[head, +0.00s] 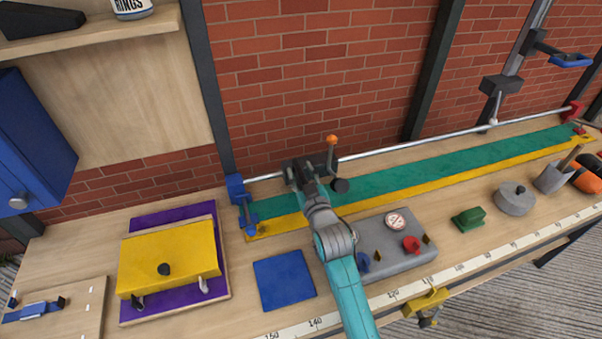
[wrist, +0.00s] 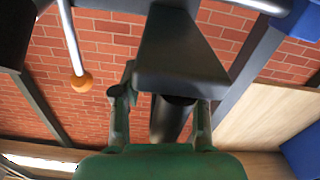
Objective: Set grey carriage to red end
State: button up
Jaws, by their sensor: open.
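The grey carriage (head: 297,166) is on the silver rail (head: 400,151), close to the blue end (head: 237,187). The red end (head: 572,110) is at the far right. My gripper (head: 309,190) is at the carriage and hides part of it. In the wrist view the carriage's dark grey block (wrist: 180,55) fills the upper middle. A dark cylinder below it stands between the open fingers of my gripper (wrist: 163,98); I cannot tell whether they touch it. A lever with an orange ball (head: 332,139) stands beside the carriage; the ball also shows in the wrist view (wrist: 81,83).
A green and yellow strip (head: 430,171) lies along the rail. A grey panel (head: 385,268) with knobs, a green block (head: 468,218) and a grey round weight (head: 514,199) stand in front. A dark post with a grey block (head: 502,85) stands behind the rail's right part.

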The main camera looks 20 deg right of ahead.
jog(key=shift+r, duration=0.1)
notch_tip(320, 180, up, 10)
jog(key=shift+f, duration=0.1)
dwell(0.5)
jog(key=s+a+f+n+g+h, duration=0.35)
jog(key=s+f+n+h, duration=0.2)
jog(key=s+f, duration=0.35)
jog(key=shift+y, duration=0.25)
jog(key=x, duration=0.6)
jog(key=r+x, duration=0.1)
jog(key=x, duration=0.2)
jog(key=shift+w+d, duration=0.2)
jog(key=shift+c, duration=0.2)
grip_shut()
